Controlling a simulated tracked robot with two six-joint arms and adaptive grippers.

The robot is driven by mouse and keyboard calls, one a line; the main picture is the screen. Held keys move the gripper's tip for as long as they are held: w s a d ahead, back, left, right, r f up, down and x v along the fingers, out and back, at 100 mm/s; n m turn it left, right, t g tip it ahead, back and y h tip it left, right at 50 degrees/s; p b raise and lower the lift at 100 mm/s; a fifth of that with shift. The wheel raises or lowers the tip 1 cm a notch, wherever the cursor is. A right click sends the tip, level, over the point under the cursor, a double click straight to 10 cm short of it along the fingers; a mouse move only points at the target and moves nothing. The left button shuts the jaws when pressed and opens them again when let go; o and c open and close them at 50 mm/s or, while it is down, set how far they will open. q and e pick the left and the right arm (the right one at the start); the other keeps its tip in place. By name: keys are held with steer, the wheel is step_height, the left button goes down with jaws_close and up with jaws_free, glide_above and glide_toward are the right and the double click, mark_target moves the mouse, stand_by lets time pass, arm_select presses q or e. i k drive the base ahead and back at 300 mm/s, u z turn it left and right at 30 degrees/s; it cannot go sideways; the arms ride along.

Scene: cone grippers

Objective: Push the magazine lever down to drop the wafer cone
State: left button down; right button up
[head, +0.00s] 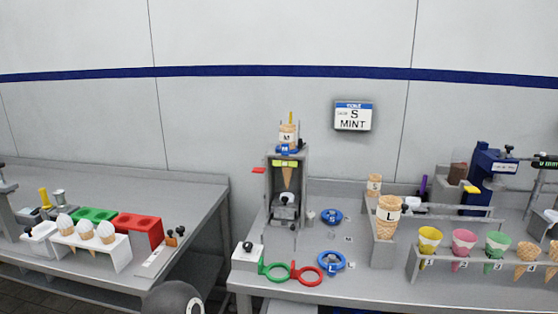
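The cone magazine (271,192) is a grey upright frame on the right-hand table. A stack of wafer cones marked M (288,133) stands on top, with a blue M collar (287,150) below it. A red lever (258,170) sticks out on the magazine's left side, roughly level. A single wafer cone (287,176) shows point down inside the frame, above a grey and black holder (286,205). Neither of my grippers is in view. A dark rounded part of mine shows at the bottom edge.
A wall sign (352,116) reads S MINT. Green (277,271) and red (306,275) rings sit in front. A cone stack marked L (388,216) and a rack of coloured cones (461,262) stand right.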

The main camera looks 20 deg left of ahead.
mark_target(260, 170)
steer(key=u, duration=0.25)
steer(key=i, duration=0.95)
steer(key=u, duration=0.8)
